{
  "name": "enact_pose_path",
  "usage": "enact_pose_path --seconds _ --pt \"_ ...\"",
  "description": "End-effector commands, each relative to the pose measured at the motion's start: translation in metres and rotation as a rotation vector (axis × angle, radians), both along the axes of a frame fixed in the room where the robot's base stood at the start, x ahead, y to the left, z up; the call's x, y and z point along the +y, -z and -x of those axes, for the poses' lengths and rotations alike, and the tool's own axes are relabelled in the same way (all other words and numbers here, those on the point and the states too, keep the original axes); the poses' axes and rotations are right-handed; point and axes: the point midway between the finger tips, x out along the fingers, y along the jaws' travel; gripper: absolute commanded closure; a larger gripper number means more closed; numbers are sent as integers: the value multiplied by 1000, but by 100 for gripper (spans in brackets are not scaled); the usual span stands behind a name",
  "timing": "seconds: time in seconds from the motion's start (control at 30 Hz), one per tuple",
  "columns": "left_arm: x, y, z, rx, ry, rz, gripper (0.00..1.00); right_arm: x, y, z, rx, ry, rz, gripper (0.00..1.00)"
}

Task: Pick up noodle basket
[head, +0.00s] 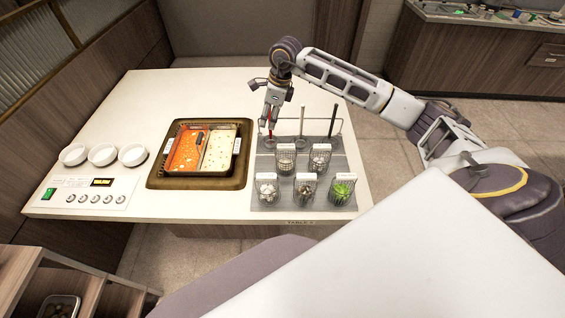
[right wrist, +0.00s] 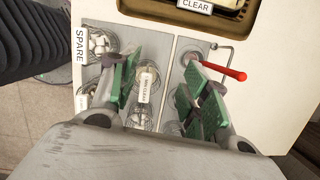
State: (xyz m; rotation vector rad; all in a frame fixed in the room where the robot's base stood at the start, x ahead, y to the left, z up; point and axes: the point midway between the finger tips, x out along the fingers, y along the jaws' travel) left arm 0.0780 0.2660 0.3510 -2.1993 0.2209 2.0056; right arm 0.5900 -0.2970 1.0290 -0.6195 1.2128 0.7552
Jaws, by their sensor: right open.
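Several wire baskets stand on the grey tray (head: 345,170). The basket at the tray's back left (head: 286,163) holds pale food, probably noodles; its label is too small to read surely. In the right wrist view a basket with a white label ending in "CLEAR" (right wrist: 147,86) appears between the fingers, partly hidden. My right gripper (head: 270,127) is open and empty above the tray's back left, near the red-handled tool (head: 270,117). In the right wrist view its green-padded fingers (right wrist: 160,65) are spread, the right one beside that tool. My left gripper is not in view.
The pot (head: 247,165) with red and pale broth lies left of the tray. Other baskets, one with greens (head: 341,190), crowd the front. White bowls (head: 103,155) stand far left.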

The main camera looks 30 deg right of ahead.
Motion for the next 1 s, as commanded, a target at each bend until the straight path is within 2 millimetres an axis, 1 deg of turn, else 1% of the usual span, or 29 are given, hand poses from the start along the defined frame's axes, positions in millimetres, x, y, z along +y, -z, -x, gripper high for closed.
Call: enact_pose_path --seconds 0.03,0.1,0.2,0.3,0.4,0.77,0.87,1.0 --pt "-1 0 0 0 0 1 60 -10 2 5 23 -9 46 54" --pt "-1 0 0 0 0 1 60 -22 5 13 58 -22 101 54" --pt "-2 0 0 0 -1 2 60 -32 6 25 110 -46 153 54" --pt "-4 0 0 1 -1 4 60 -39 7 34 151 -71 181 54" --pt "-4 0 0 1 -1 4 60 -41 7 38 168 -95 195 54" --pt "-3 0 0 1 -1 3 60 -41 7 38 164 -105 192 54" --pt "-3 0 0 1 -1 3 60 -40 10 38 164 -105 192 54" --pt "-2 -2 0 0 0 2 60 -40 19 38 164 -105 191 54"
